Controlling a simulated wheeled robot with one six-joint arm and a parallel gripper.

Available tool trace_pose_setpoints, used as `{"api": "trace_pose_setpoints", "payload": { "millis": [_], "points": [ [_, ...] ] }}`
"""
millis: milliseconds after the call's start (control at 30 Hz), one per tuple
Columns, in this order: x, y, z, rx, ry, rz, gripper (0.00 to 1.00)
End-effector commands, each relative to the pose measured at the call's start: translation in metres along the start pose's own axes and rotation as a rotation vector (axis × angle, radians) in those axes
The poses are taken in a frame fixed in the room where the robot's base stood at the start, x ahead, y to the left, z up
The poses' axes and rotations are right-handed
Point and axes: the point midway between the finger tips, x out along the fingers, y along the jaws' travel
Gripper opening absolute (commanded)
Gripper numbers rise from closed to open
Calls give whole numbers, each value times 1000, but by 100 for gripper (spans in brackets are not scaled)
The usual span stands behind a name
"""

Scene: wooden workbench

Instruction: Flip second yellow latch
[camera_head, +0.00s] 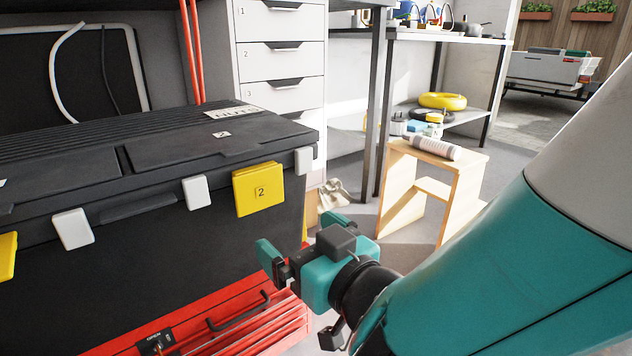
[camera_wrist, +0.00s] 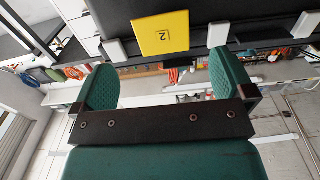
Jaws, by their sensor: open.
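The second yellow latch (camera_head: 258,189), marked 2, sits on the front of a black toolbox (camera_head: 150,230), near its right end. It lies flat against the box and reaches up to the lid edge. The latch also shows in the wrist view (camera_wrist: 162,34), above and between the fingers and apart from them. My gripper (camera_head: 300,240) is to the right of and below the latch, off the box front. Its two teal fingers are spread and hold nothing, as the wrist view shows (camera_wrist: 160,85).
Another yellow latch (camera_head: 7,256) is cut off at the left edge. White catches (camera_head: 73,228) sit along the lid front. A red drawer cabinet (camera_head: 250,320) with a dark handle stands below the box. A wooden step stool (camera_head: 450,180) stands to the right.

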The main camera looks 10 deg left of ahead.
Motion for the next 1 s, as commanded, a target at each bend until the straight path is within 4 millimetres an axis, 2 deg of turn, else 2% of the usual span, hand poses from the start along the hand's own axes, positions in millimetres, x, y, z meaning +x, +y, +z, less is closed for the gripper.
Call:
{"api": "trace_pose_setpoints", "payload": {
  "millis": [33, 400, 600, 800, 1000],
  "points": [
    [10, 0, -8, 1, -2, 1, 100],
    [74, 2, -5, 4, -1, 5, 100],
    [102, 2, 1, 3, 1, 5, 100],
    [114, 0, 0, 0, 0, 1, 100],
    [114, 0, 0, 0, -1, 1, 100]
  ]
}}
